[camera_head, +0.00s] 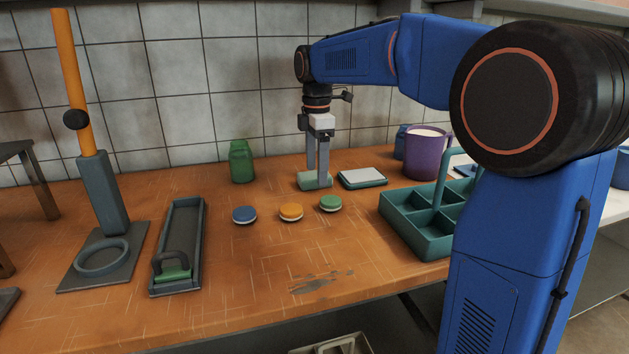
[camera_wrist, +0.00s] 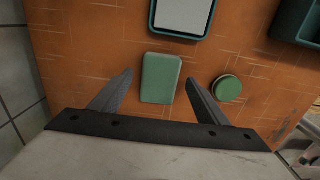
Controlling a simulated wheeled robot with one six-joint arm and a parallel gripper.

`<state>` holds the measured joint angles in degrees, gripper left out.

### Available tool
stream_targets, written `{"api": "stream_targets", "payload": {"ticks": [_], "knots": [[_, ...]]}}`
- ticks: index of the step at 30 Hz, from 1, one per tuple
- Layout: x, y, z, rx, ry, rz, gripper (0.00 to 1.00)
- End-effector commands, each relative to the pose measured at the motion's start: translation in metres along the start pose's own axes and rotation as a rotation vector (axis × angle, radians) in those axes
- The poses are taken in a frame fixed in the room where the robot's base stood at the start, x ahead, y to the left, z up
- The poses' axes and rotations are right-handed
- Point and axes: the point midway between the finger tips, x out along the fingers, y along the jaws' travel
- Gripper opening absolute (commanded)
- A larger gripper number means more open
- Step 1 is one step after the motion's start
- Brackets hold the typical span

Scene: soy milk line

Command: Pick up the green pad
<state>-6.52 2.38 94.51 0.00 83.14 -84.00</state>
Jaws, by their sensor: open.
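The green pad (camera_head: 305,181) is a pale green rectangular block lying flat on the orange worktop, left of a white-topped teal tray in the head view. In the wrist view the pad (camera_wrist: 161,78) lies between the two finger tips. My gripper (camera_head: 318,186) is directly above or around the pad, pointing down, with its fingers partly hiding it. In the wrist view my gripper (camera_wrist: 159,78) is open, one finger on each side of the pad with gaps visible. I cannot tell how far the tips reach down beside it.
The teal tray (camera_head: 361,185) is close right of the pad. Green (camera_head: 330,203), orange (camera_head: 291,212) and blue (camera_head: 244,215) discs lie in front. A green jar (camera_head: 241,162) stands behind left, a purple mug (camera_head: 422,158) and divided teal caddy (camera_head: 412,236) to the right.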

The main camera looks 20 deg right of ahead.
Motion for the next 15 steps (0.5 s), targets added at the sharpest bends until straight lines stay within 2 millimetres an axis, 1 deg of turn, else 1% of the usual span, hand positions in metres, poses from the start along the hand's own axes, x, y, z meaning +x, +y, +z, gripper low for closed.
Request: {"api": "stream_targets", "payload": {"ticks": [1,4,11,12,14,15], "knots": [[0.0057,-0.0003,0.0000,0.000,0.000,-0.001,0.69],[0.0117,-0.0001,0.0000,0.000,0.000,0.000,0.69],[0.0135,0.0000,0.0000,0.000,0.000,0.000,0.69],[0.0135,0.0000,0.0000,0.000,0.000,0.000,0.66],[0.0135,0.0000,0.0000,0.000,0.000,0.000,0.52],[0.0134,0.0000,0.0000,0.000,0.000,0.000,0.42]]}}
